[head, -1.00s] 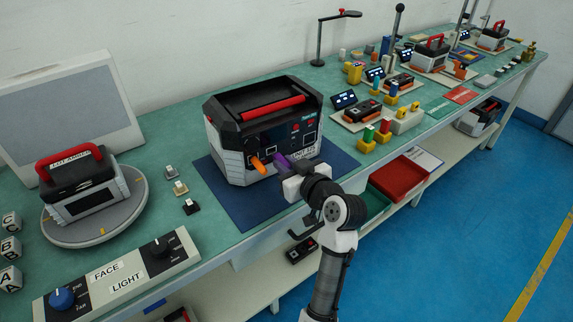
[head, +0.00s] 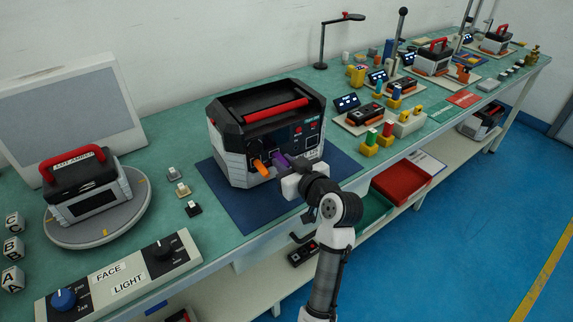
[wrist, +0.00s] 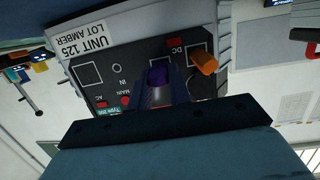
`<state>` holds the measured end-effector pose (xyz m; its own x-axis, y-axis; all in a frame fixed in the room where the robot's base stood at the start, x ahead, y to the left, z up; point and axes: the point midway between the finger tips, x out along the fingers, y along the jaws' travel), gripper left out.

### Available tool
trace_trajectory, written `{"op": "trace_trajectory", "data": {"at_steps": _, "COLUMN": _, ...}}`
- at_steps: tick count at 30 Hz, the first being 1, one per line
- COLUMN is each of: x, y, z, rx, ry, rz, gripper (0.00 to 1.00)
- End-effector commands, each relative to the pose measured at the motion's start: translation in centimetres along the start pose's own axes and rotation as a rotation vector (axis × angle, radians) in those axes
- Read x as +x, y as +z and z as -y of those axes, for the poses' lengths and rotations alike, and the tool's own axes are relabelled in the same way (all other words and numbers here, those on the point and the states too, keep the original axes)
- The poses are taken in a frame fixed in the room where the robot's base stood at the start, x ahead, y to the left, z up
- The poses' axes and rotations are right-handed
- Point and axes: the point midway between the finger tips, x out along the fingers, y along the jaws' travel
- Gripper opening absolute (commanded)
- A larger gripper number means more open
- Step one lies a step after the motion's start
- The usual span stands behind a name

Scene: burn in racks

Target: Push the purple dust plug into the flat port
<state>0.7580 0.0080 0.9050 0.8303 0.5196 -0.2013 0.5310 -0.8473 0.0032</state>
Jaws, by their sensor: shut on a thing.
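The purple dust plug (head: 281,161) is held in my gripper (head: 286,166) in front of the unit's (head: 228,148) front panel. In the wrist view the plug (wrist: 158,76) sits between the fingertips of my gripper (wrist: 158,92), its end against or just short of the panel (wrist: 128,52). I cannot tell whether it has entered a port. The port behind the plug is hidden by it, so its shape cannot be seen. An orange plug (wrist: 203,62) sticks out of the panel beside it, by the DC label; it also shows in the head view (head: 262,168).
The unit stands on a dark blue mat (head: 240,206). A square port (wrist: 90,74) and a small round one (wrist: 118,68) are bare. A control box (head: 125,275) and a turntable (head: 125,215) with another unit are at left. Red (head: 402,184) and green bins are at right.

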Motion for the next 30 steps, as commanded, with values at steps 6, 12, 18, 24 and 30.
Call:
{"op": "trace_trajectory", "data": {"at_steps": 6, "x": 0.5, "y": -0.1, "z": 0.0, "rx": 0.000, "ry": -0.001, "rz": 0.000, "gripper": 0.00}}
{"op": "trace_trajectory", "data": {"at_steps": 12, "x": 0.5, "y": -0.1, "z": 0.0, "rx": 0.000, "ry": 0.000, "rz": 0.000, "gripper": 0.44}}
{"op": "trace_trajectory", "data": {"at_steps": 18, "x": 0.4, "y": -0.1, "z": 0.0, "rx": 0.000, "ry": 0.000, "rz": 0.000, "gripper": 0.44}}
{"op": "trace_trajectory", "data": {"at_steps": 24, "x": -0.4, "y": 0.0, "z": 0.0, "rx": 0.000, "ry": 0.001, "rz": -0.002, "gripper": 0.44}}
{"op": "trace_trajectory", "data": {"at_steps": 30, "x": -4.2, "y": 0.2, "z": -0.1, "rx": -0.001, "ry": 0.005, "rz": -0.002, "gripper": 0.44}}
